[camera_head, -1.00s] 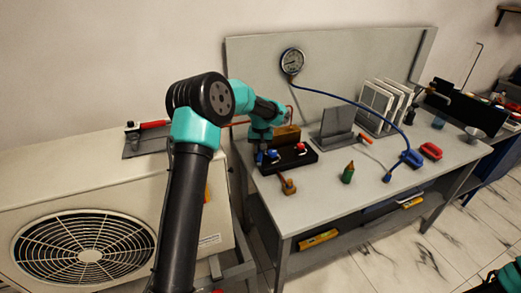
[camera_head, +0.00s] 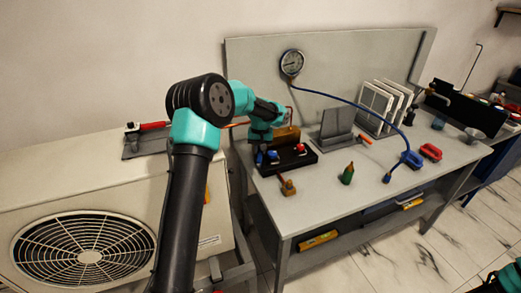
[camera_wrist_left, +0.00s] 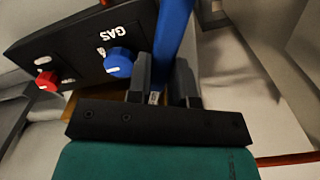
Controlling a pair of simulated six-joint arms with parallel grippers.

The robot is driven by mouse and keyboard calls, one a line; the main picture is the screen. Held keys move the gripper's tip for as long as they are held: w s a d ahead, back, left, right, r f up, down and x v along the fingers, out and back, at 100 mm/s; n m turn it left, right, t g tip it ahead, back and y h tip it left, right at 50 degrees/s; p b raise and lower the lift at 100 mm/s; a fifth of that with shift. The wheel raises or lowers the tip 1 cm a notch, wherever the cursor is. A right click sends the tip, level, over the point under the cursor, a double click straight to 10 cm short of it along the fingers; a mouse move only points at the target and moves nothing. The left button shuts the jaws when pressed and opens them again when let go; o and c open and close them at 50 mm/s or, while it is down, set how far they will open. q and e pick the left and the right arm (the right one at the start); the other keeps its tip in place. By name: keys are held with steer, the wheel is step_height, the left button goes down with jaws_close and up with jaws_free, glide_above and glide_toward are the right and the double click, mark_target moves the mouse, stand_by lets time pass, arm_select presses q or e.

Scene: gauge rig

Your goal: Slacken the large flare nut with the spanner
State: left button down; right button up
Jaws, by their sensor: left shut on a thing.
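My left gripper (camera_wrist_left: 165,88) is shut on a long blue bar (camera_wrist_left: 173,38), which runs up and away between its fingers. The bar looks like a tool handle, but its working end is out of sight, so I cannot tell for sure that it is the spanner. In the head view the gripper is low beside a black valve block (camera_head: 285,162) on the bench, its fingers largely hidden by the wrist. The block has a blue knob (camera_wrist_left: 118,62) and a red knob (camera_wrist_left: 47,81). I cannot make out the large flare nut.
The bench (camera_head: 320,185) carries a gauge (camera_head: 291,63) with a blue hose, a green bottle (camera_head: 347,174) and a brass fitting (camera_head: 287,187). The bench's front middle is clear.

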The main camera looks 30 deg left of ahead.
arm_select(q)
steer(key=shift+w+a, duration=0.25)
steer(key=shift+w, duration=0.25)
steer(key=shift+w+a, duration=0.2)
steer(key=shift+w, duration=0.25)
stand_by(0.6)
steer(key=c, duration=1.5)
jaws_free()
jaws_close()
